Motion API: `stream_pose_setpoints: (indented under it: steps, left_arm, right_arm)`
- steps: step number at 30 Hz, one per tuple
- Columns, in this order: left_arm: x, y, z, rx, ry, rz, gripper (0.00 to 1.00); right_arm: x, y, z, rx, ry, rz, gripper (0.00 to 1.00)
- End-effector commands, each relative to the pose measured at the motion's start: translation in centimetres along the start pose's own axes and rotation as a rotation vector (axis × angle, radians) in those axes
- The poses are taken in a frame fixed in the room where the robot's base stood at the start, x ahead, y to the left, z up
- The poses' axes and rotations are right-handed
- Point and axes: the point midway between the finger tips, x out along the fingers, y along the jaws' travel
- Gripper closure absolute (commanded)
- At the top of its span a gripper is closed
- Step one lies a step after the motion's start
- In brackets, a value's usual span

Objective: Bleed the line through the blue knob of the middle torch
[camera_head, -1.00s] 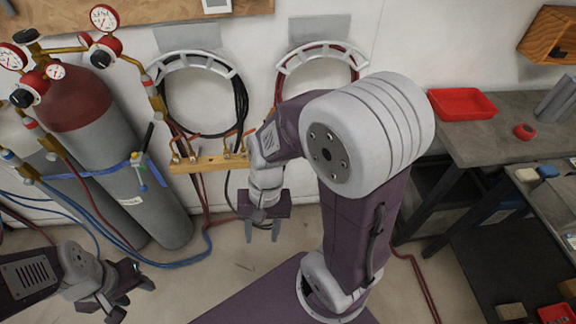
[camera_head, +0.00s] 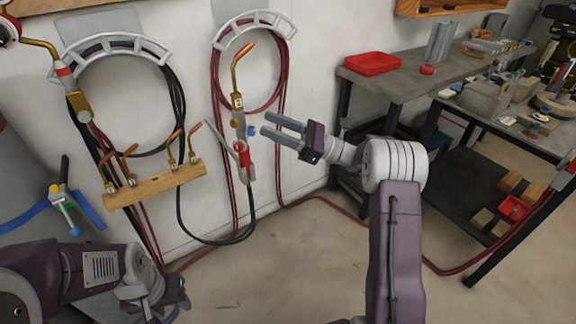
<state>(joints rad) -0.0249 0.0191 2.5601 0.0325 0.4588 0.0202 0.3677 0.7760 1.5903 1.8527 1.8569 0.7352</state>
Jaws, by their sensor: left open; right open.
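The middle torch (camera_head: 238,103) hangs upright on the white wall, with a curved brass tube on top and a red part lower down. Its small blue knob (camera_head: 251,131) sticks out on the right side. My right gripper (camera_head: 267,123) is open and empty, its two grey fingers pointing left at the knob. The fingertips are just right of the knob with a small gap in the picture; depth is hard to judge. My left gripper (camera_head: 166,300) is at the bottom left, open, far from the torch and partly hidden by its own arm.
Another torch (camera_head: 72,92) hangs at left under a hose rack. A wooden rail (camera_head: 155,187) with several brass tips is left of the middle torch. Red and black hoses hang around it. A grey bench (camera_head: 400,85) with a red tray (camera_head: 372,63) stands at right.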

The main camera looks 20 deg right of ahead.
Motion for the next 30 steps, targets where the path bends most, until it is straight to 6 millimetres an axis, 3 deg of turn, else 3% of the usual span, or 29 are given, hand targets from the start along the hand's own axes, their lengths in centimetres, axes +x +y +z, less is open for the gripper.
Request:
stream_pose_setpoints:
  steps: [1, 4, 7, 11, 16, 24, 30]
  left_arm:
    - [2.5, -0.1, 0.3, 0.0, 0.0, 0.0, 0.54]
    - [4.1, -0.1, 0.4, 0.0, 0.0, 0.0, 0.54]
    - [5.0, -0.1, 0.5, 0.0, 0.0, 0.0, 0.54]
    - [4.9, -0.1, 0.5, 0.0, 0.0, 0.0, 0.54]
    - [5.2, -0.1, 0.5, 0.0, 0.0, 0.0, 0.54]
    - [6.6, -0.1, 0.7, 0.0, 0.0, 0.0, 0.54]
    - [6.9, -0.1, 0.7, 0.0, 0.0, 0.0, 0.54]
  right_arm:
    - [-2.3, -0.7, -3.1, 0.009, 0.003, -0.028, 0.55]
    - [-5.0, -1.6, -5.7, 0.033, 0.006, -0.074, 0.55]
    - [-6.5, -2.0, -6.9, 0.041, 0.008, -0.101, 0.55]
    - [-6.8, -2.1, -6.7, 0.037, 0.009, -0.108, 0.55]
    - [-5.5, -2.2, -6.8, 0.036, 0.009, -0.104, 0.55]
    - [0.0, -2.7, -6.9, 0.036, 0.009, -0.103, 0.55]
    - [2.2, -3.0, -6.8, 0.037, 0.01, -0.104, 0.55]
